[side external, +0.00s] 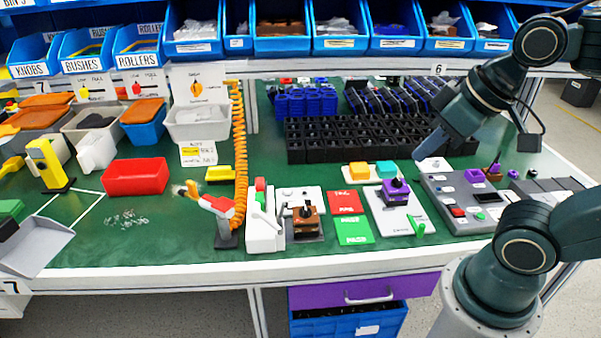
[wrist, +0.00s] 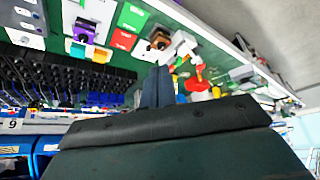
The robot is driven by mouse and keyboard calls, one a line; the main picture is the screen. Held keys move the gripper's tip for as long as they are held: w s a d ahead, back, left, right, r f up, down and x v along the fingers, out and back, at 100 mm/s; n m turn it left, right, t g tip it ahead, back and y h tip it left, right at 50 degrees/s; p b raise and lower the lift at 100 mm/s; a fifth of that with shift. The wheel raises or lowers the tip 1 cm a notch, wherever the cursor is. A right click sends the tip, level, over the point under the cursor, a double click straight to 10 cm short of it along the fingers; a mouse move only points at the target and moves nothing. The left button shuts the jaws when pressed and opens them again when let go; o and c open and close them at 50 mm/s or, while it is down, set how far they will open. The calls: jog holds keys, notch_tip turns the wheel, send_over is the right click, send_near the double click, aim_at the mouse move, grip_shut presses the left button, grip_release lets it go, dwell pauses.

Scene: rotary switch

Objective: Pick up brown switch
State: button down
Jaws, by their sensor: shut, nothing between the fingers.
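The brown switch (side external: 307,218) sits upright on a small dark plate near the front edge of the green bench, with a black knob on top. It also shows in the wrist view (wrist: 158,41), beyond the fingertips. My gripper (wrist: 158,70) is shut and empty, its two dark fingers side by side. In the side external view my gripper (side external: 430,148) is above the right part of the bench, well apart from the brown switch and to its right. The fingers are hard to make out there.
A white fixture (side external: 264,222) stands just left of the switch. A red and green card (side external: 350,217) and a purple switch (side external: 396,190) lie to its right. A grey control panel (side external: 458,200) is near my arm. Black racks (side external: 350,140) stand behind; blue bins (side external: 280,30) line the shelf.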

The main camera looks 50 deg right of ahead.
jog(key=shift+c, duration=1.8)
grip_release()
jog(key=shift+w, duration=0.1)
jog(key=w+d+f+m+g+y, duration=0.2)
jog(key=w+f+m+y, duration=0.2)
jog(key=w+f+m, duration=0.65)
jog(key=w+d+f+m+t+y, duration=0.2)
jog(key=w+d+f+m, duration=0.1)
jog(key=f+m, duration=0.4)
jog(key=w+d+f+m+t+y, duration=0.2)
jog(key=w+d+f+m+t, duration=0.1)
jog(key=f+m, duration=0.5)
jog(key=shift+w+d+m+y, duration=0.3)
jog(key=shift+w+d+m, duration=0.15)
jog(key=shift+m, duration=0.3)
